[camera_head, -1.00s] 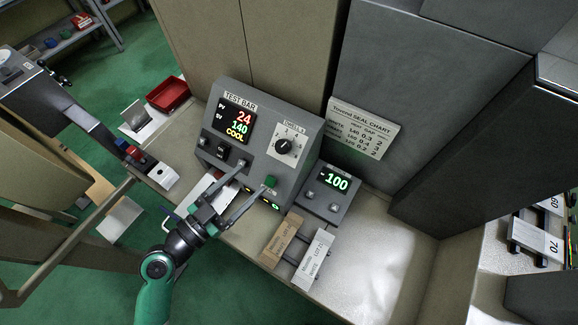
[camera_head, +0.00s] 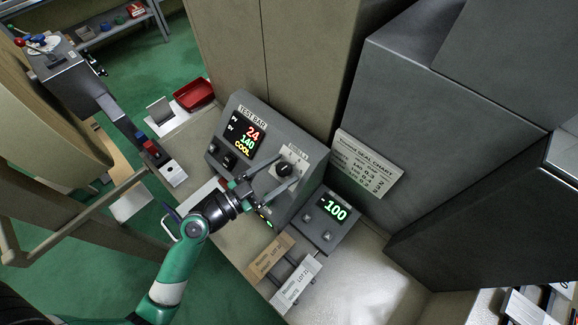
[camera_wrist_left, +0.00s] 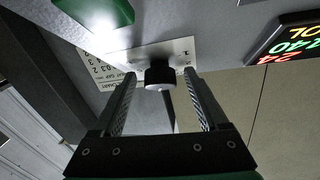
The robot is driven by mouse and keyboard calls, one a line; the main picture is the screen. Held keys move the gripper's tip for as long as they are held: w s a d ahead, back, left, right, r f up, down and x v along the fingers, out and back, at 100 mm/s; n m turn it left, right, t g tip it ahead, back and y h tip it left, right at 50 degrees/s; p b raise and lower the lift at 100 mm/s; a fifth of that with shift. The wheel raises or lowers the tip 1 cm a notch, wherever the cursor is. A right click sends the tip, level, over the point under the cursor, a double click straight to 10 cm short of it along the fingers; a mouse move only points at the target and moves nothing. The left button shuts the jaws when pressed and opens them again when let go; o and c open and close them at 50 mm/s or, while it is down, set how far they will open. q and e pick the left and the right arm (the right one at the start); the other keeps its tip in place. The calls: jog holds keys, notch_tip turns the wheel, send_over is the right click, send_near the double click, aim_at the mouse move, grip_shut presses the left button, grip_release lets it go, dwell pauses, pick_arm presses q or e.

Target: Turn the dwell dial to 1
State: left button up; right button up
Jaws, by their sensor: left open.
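The dwell dial is a black knob (camera_head: 284,170) on a white plate on the sloped front of the grey TEST BAR box (camera_head: 226,129). It also shows in the left wrist view (camera_wrist_left: 159,75), ahead of and between the fingertips. My left gripper (camera_head: 268,172) is open, its two fingers pointing at the dial. In the wrist view its fingers (camera_wrist_left: 160,88) stand to either side of the knob with gaps; I cannot tell whether they reach around it. The dial's pointer and most of its numbers are hidden or too small to read. My right gripper is not in view.
The box's display (camera_head: 245,137) reads 24, 140 and COOL. A smaller unit (camera_head: 327,218) showing -100 stands right of the box. A seal chart (camera_head: 365,165) leans behind it. Two labelled packets (camera_head: 296,283) lie in front. A red tray (camera_head: 194,94) is at the back left.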

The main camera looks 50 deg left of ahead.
pick_arm(q)
jog(key=shift+s, duration=0.1)
jog(key=shift+c, duration=0.2)
grip_shut()
